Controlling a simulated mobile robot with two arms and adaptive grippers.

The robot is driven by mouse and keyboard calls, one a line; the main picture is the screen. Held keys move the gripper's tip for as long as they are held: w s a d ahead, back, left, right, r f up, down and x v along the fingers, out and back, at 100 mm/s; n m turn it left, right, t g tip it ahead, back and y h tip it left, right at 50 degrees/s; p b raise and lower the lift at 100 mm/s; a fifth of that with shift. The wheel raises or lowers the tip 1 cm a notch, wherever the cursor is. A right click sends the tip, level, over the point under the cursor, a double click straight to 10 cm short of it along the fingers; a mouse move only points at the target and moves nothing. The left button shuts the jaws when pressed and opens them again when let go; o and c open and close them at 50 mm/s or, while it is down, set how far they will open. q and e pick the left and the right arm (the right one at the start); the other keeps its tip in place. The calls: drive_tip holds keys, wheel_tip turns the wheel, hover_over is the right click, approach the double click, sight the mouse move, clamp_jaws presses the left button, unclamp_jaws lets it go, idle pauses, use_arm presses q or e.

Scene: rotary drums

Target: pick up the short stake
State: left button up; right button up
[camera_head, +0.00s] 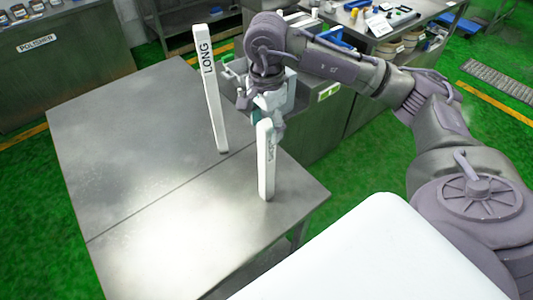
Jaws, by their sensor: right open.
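The short stake (266,165) is a white bar that stands upright on the metal table near its right edge, with dark lettering near its top. My right gripper (266,118) is open, close behind the top of the short stake. The stake hides part of the fingers, so I cannot tell whether they touch it. The taller long stake (213,105), marked LONG, stands slightly tilted in the picture to the left of my right gripper. My left gripper is not in view.
The metal table (130,170) is bare on its left and front. A grey cabinet (325,120) stands behind its right edge. A polisher bench (60,60) is at the far left, and a workbench (385,35) with small items is at the back. Green floor (390,155) is open to the right.

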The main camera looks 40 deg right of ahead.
drive_tip(key=shift+w+d+f+p, duration=0.1)
drive_tip(key=shift+f+p, duration=0.6)
drive_tip(key=shift+f, duration=1.25)
clamp_jaws()
